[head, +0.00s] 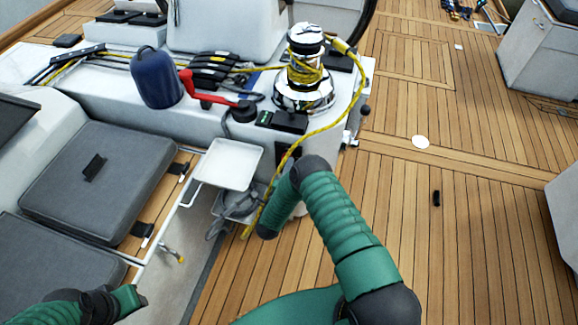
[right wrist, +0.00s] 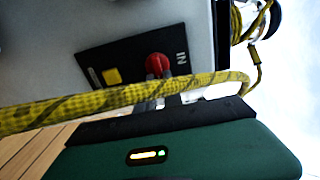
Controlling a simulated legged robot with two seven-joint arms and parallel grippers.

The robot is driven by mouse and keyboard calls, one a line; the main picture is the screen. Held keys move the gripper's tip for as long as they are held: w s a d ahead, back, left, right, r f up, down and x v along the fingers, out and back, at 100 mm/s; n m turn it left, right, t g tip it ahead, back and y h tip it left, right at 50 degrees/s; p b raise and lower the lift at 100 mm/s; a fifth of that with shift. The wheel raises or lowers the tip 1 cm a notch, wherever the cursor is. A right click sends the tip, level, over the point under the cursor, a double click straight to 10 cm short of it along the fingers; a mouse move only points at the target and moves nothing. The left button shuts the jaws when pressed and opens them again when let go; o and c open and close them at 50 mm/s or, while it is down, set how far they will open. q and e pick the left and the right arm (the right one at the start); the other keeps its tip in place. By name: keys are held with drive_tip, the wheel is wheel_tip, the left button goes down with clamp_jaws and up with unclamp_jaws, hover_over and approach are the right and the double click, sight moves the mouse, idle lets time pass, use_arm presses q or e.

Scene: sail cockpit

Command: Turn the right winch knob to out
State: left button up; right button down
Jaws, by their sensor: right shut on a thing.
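The right winch knob (right wrist: 157,62) is red and sits on a black panel (right wrist: 112,62) on a light wall in the right wrist view. The word IN is printed beside it. My right gripper (right wrist: 160,74) has its grey fingers at the knob and is shut on it. A yellow rope (right wrist: 120,108) crosses in front of the fingers and hides part of them. In the head view my right arm reaches to the side of the winch pedestal, and its fingertips and the knob are hidden. My left gripper's jaws are not visible; only part of that arm shows at the lower left.
The chrome winch (head: 304,75) stands on the pedestal with the yellow rope (head: 345,105) hanging from it. A red-handled crank (head: 205,97), a blue cover (head: 157,78) and a white tray table (head: 228,164) are to the left. The teak deck (head: 480,215) at right is mostly clear.

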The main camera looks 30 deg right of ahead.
drive_tip(key=shift+s+f, duration=0.15)
drive_tip(key=shift+f, duration=0.15)
drive_tip(key=c, duration=1.5)
unclamp_jaws()
drive_tip(key=shift+r, duration=0.1)
drive_tip(key=p+v, duration=0.3)
drive_tip(key=v, duration=1.3)
drive_tip(key=shift+s+a+p, duration=0.15)
drive_tip(key=shift+a+p, duration=0.2)
